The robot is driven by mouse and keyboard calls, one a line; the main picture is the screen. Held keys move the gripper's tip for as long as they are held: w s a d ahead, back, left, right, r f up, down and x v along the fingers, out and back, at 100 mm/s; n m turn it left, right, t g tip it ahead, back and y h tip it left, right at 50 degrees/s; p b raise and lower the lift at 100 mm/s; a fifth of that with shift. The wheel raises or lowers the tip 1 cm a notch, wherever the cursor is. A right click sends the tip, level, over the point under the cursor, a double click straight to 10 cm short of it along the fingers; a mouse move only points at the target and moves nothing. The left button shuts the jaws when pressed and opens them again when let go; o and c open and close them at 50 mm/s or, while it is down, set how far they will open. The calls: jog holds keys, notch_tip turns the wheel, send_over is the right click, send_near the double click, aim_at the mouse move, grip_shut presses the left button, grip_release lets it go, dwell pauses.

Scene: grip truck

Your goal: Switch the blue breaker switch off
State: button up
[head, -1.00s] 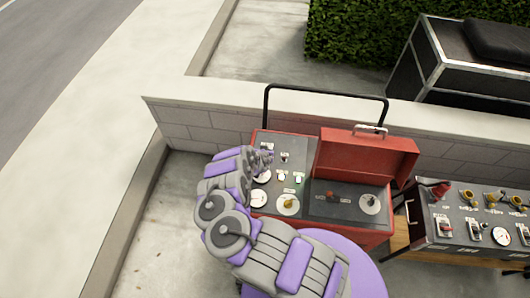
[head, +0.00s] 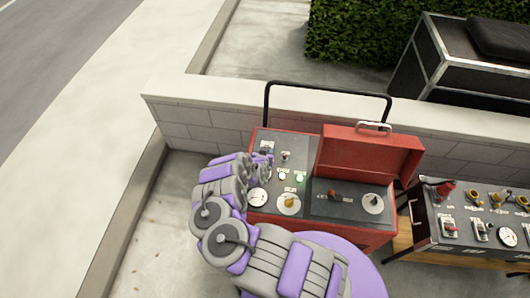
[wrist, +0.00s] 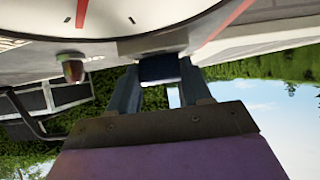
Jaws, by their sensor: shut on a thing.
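The blue breaker switch (wrist: 158,68) shows in the wrist view as a dark blue block under a grey mount on the panel face. My gripper (wrist: 160,88) has its two fingers on either side of it and is shut on it. In the head view my gripper (head: 265,157) is at the left part of the red console (head: 318,222), over its grey panel. The switch cannot be made out there, behind my gripper and arm.
The console's red lid (head: 352,155) stands open right of my gripper. White dials (head: 288,203) and small knobs lie nearby. A second panel (head: 465,235) stands at the right. A low block wall (head: 200,120) runs behind.

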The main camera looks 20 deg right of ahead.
jog(key=o, duration=1.1)
jog(key=shift+a+f, duration=0.1)
jog(key=shift+c, duration=0.2)
jog(key=p+v, duration=0.5)
jog(key=v, duration=1.2)
jog(key=shift+p, duration=0.4)
jog(key=shift+a, duration=0.2)
